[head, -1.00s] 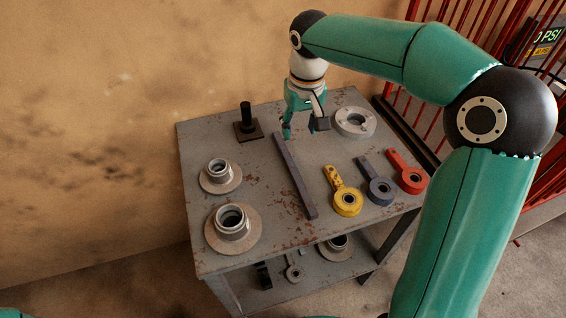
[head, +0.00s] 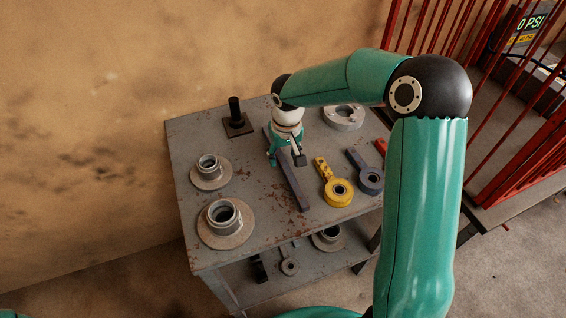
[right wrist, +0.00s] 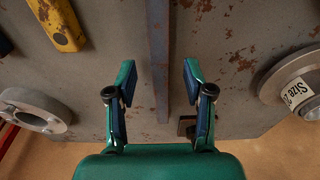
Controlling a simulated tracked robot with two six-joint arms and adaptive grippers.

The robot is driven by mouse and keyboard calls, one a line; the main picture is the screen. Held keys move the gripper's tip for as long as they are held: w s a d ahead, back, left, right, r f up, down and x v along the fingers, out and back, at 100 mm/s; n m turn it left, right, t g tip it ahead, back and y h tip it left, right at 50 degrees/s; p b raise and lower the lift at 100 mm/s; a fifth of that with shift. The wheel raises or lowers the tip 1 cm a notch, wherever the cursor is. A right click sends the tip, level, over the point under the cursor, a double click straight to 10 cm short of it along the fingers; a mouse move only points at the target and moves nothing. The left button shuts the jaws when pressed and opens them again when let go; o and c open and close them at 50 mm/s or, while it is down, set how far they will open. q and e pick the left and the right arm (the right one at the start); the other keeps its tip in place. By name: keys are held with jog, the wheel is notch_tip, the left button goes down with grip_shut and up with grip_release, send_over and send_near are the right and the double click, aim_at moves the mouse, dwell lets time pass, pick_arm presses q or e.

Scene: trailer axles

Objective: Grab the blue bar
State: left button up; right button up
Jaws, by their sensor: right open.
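The blue bar (head: 294,188) is long, straight and dull blue-grey. It lies on the top of the worn grey table (head: 255,245). My right gripper (head: 286,161) is over the far half of the bar, open, with one finger on each side. In the right wrist view, the bar (right wrist: 158,45) runs between the two spread fingers of the gripper (right wrist: 158,82), with a gap on both sides. The fingers do not touch it. How high the fingertips are above the table is hard to tell. My left gripper is out of view.
A yellow ring-ended link (head: 335,188) and a dark blue one (head: 369,177) lie right of the bar. A red one is mostly hidden by my arm. Flanged hubs (head: 224,222) stand left, a black post (head: 236,118) far left, a grey ring (head: 343,117) far right.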

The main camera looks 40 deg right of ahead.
jog(key=shift+w+f, duration=0.15)
jog(key=shift+f, duration=1.1)
grip_shut()
jog(key=shift+w+d+r, duration=0.1)
jog(key=shift+w, duration=0.05)
